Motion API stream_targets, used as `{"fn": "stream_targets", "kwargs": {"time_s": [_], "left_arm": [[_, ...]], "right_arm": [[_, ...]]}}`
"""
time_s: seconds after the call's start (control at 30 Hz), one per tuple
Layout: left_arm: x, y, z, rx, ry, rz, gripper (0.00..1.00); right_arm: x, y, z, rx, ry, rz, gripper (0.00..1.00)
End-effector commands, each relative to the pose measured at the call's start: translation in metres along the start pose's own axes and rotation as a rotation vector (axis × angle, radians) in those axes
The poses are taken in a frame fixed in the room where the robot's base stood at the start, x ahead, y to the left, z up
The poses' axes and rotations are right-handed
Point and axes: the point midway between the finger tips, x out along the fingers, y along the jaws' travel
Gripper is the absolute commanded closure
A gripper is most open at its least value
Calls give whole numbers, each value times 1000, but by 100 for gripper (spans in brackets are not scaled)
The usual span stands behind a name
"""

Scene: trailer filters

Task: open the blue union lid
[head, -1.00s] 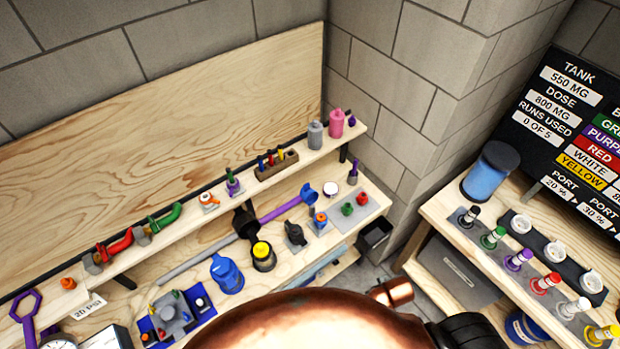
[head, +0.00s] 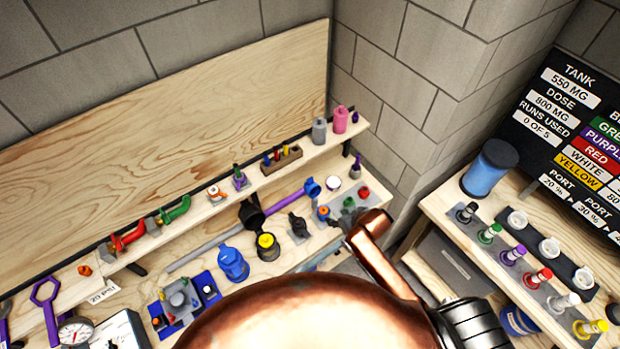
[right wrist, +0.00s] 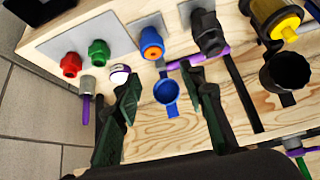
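A blue fitting with an orange centre (right wrist: 151,45) sits on a grey plate. It also shows in the head view (head: 322,212), near the right end of the lower shelf. A blue cup-shaped piece (right wrist: 166,91) lies beside it; in the head view this blue cup (head: 312,187) is at the right end of a purple bar. I cannot tell for certain which blue part is the union lid. My right gripper (right wrist: 170,100) is open and empty, its green-padded fingers either side of the blue cup in the picture. My left gripper is not in view.
Red (right wrist: 71,64) and green (right wrist: 98,53) fittings stand left of the blue fitting in the wrist view. A black fitting (right wrist: 207,33) and a yellow-topped canister (right wrist: 277,18) stand to its right. A blue canister (head: 233,262) stands further left on the lower shelf in the head view.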

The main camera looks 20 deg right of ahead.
Motion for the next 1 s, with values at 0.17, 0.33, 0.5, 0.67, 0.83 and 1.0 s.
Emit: {"fn": "stream_targets", "kwargs": {"time_s": [0.17, 0.33, 0.5, 0.67, 0.83, 1.0], "left_arm": [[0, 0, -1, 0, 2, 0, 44], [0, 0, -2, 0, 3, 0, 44], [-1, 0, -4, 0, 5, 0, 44], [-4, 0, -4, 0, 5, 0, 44], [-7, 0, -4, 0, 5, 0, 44], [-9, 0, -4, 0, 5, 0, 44]], "right_arm": [[42, 1, -83, -58, 93, -33, 62], [61, 9, -132, -73, 145, -45, 62], [70, 12, -149, -74, 163, -49, 62], [86, 11, -152, -72, 163, -49, 62], [111, 10, -156, -74, 163, -49, 62], [131, 9, -159, -73, 163, -49, 62]]}}
